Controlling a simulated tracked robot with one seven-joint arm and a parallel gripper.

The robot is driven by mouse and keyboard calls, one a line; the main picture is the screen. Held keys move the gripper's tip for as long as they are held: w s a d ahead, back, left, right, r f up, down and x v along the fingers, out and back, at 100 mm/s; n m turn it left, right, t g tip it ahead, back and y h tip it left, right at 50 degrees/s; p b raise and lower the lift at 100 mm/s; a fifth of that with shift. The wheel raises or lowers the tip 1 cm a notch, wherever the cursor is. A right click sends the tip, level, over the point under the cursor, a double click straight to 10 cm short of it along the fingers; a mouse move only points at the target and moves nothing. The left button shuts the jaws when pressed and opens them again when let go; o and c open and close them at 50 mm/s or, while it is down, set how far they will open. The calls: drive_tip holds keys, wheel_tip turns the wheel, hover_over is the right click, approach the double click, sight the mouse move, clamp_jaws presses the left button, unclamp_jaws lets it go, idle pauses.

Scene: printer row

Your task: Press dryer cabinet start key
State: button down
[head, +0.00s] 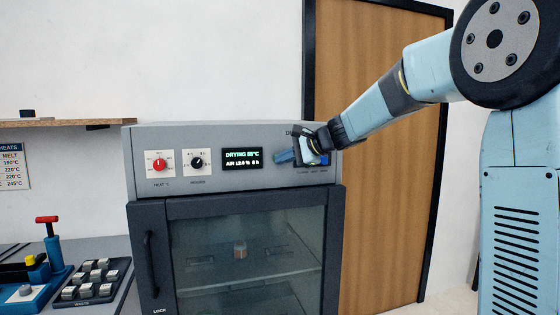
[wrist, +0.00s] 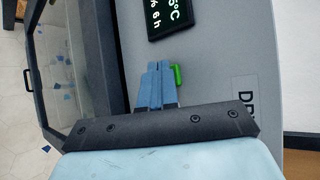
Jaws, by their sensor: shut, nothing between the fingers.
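The dryer cabinet (head: 225,135) is a grey and dark box with a glass door. Its display (head: 242,157) reads "DRYING 55°C" and "AIR 12.0 % 6 h"; part of it also shows in the wrist view (wrist: 168,18). My gripper (head: 279,157) is at the panel, just right of the display. In the wrist view its blue fingers (wrist: 157,65) are together and empty. A green key (wrist: 179,76) stands right beside the fingers there, partly hidden by them. In the head view my gripper hides that key. I cannot tell whether the fingertips touch the panel.
A red-marked heat dial (head: 159,163) and a black dial (head: 196,162) sit left of the display. The door handle (head: 151,262) is at the door's left edge. A keypad (head: 92,279) and a red-handled tool (head: 51,240) stand on the bench at left. A wooden door (head: 380,150) is behind.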

drive_tip(key=shift+s, duration=0.1)
drive_tip(key=shift+s+d, duration=0.25)
drive_tip(key=shift+s, duration=0.45)
drive_tip(key=s, duration=0.2)
drive_tip(key=s+d, duration=0.1)
drive_tip(key=s, duration=0.1)
drive_tip(key=shift+s+d, duration=0.2)
drive_tip(key=shift+s, duration=0.2)
idle(0.7)
drive_tip(key=s+d+f+n+h, duration=0.3)
drive_tip(key=s+d, duration=0.3)
drive_tip(key=s, duration=0.4)
drive_tip(key=s+d+f+n+g+h, duration=0.1)
drive_tip(key=s+d+f+n+h, duration=0.3)
drive_tip(key=s+d, duration=0.3)
drive_tip(key=s+d+f+n+h, duration=0.3)
drive_tip(key=s+d+f, duration=0.2)
drive_tip(key=s, duration=1)
drive_tip(key=shift+d+f+g+h, duration=0.3)
drive_tip(key=shift+d+f+h, duration=0.1)
drive_tip(key=shift+d, duration=0.6)
